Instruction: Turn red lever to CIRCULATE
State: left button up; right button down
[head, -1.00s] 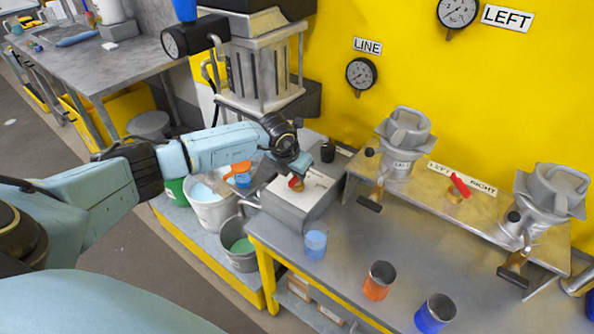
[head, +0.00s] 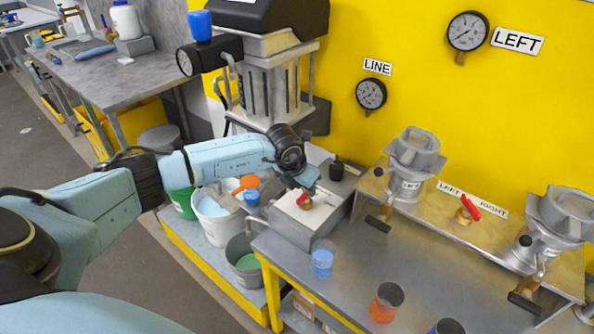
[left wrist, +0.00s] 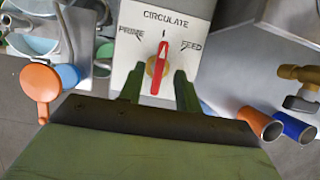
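The red lever (left wrist: 159,68) sits on a brass valve on a white plate (left wrist: 135,48) marked PRIME, CIRCULATE and FEED. In the left wrist view its tip points up toward the CIRCULATE mark, between PRIME on the left and FEED on the right. My left gripper (left wrist: 160,88) has its two green fingers apart, one on each side of the lever's lower end, with gaps visible. In the head view the lever (head: 303,199) is on the grey box (head: 289,229), just below my left gripper (head: 306,184). My right gripper is not in view.
Another red lever (head: 470,207) stands on the shelf between LEFT and RIGHT labels. A clear blue cup (head: 322,263) and an orange cup (head: 386,302) stand on the bench. Buckets, one white (head: 216,222), stand left of the box. The bench middle is clear.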

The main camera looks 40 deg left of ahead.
pick_arm(q)
jog(key=v, duration=1.1)
jog(key=shift+d, duration=0.1)
